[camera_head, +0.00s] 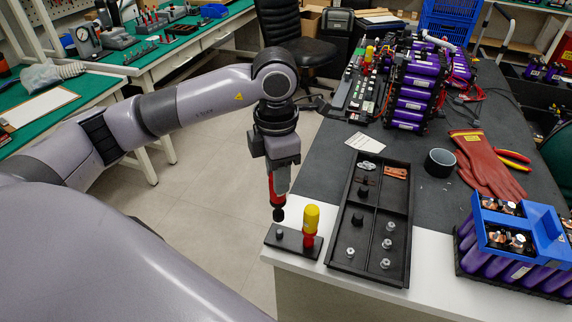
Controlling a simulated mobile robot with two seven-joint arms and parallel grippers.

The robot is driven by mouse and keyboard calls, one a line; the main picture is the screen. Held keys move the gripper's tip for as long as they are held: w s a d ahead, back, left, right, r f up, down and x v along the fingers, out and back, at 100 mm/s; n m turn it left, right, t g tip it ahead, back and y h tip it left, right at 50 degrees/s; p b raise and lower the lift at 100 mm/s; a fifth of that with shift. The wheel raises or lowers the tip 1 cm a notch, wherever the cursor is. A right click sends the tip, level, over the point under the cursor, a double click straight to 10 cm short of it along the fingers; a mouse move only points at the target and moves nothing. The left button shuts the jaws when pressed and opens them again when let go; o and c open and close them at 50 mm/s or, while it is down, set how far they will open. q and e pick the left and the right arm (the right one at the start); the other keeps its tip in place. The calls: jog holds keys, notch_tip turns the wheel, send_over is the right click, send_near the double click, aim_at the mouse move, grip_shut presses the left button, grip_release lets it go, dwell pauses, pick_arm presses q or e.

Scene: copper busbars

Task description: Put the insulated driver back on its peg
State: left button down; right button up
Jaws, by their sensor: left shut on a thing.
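My left gripper (279,180) points down above the near left corner of the workbench. It is shut on the insulated driver (276,190), whose red part shows at the fingers; a black tip (278,214) hangs below. The fingers hide much of the driver. Just below the tip is a short grey peg (279,233) on a black stand (292,243); a small gap seems to part them. A second tool with a yellow handle and red lower part (310,226) stands upright on the same stand, to the right. My right gripper is out of view.
A black compartment tray (345,245) with several nuts and small parts lies right of the stand. A black ring (439,162), red gloves (487,164), purple battery modules (412,95) and a blue-topped battery pack (515,240) are further right. The bench edge is close by on the left.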

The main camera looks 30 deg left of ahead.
aim_at(279, 198)
pick_arm(q)
jog(key=shift+w+f+n, duration=0.1)
jog(key=shift+w+n, duration=0.1)
jog(key=shift+n, duration=0.3)
jog(key=shift+f, duration=0.2)
jog(key=shift+f+b, duration=1.65)
jog(key=shift+f, duration=0.55)
jog(key=shift+f+b, duration=0.95)
jog(key=shift+b, duration=0.1)
jog(key=shift+f+b, duration=0.2)
jog(key=shift+b, duration=0.1)
jog(key=c, duration=0.7)
grip_release()
